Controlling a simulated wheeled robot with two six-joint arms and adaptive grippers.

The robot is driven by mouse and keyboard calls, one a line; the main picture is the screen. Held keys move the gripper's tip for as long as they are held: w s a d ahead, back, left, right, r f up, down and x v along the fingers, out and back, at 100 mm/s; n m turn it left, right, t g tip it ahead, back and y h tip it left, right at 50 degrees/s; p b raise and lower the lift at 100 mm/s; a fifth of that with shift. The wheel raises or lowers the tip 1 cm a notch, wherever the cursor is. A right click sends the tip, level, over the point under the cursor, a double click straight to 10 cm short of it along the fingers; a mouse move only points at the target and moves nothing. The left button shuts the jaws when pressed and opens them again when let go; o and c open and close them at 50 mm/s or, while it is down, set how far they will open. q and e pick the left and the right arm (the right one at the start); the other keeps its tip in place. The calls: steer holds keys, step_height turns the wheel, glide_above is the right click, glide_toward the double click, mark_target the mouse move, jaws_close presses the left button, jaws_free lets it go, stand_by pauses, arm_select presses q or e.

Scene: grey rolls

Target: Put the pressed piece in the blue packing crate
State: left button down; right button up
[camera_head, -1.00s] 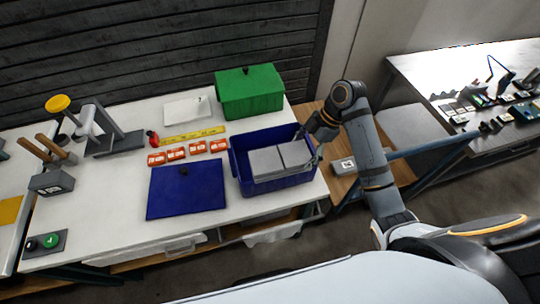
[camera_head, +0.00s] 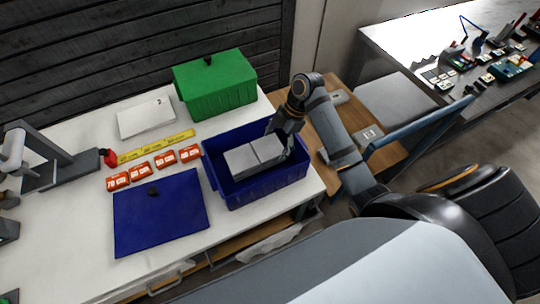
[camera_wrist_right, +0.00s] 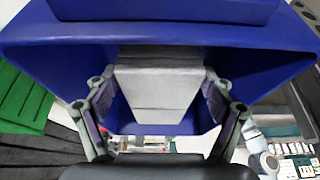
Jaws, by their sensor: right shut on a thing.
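The blue packing crate (camera_head: 270,190) stands at the right end of the white bench, with its top open. A light grey block (camera_head: 241,160) with a seam across it is in the crate's opening; I cannot tell whether it is one piece or two. My right gripper (camera_head: 280,142) reaches in over the crate's right side and is shut on the grey block. In the right wrist view the block (camera_wrist_right: 155,88) sits between both fingers, with the crate (camera_wrist_right: 60,48) around it. Whether the block touches the crate's floor is hidden. My left gripper is not in view.
A blue lid (camera_head: 160,215) lies left of the crate. Orange labels (camera_head: 153,168) and a yellow strip (camera_head: 155,145) lie behind it. A green box (camera_head: 215,85) stands behind the crate. A wooden surface (camera_head: 345,120) is at the right.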

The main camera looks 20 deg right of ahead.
steer(key=shift+f, duration=0.35)
step_height(320, 180, down, 3)
steer(key=shift+s+f, duration=0.1)
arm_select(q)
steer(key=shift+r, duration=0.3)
arm_select(e)
steer(key=shift+f, duration=0.3)
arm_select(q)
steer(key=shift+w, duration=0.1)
arm_select(e)
steer(key=shift+f, duration=0.1)
steer(key=o, duration=1.1)
steer(key=shift+o, duration=0.2)
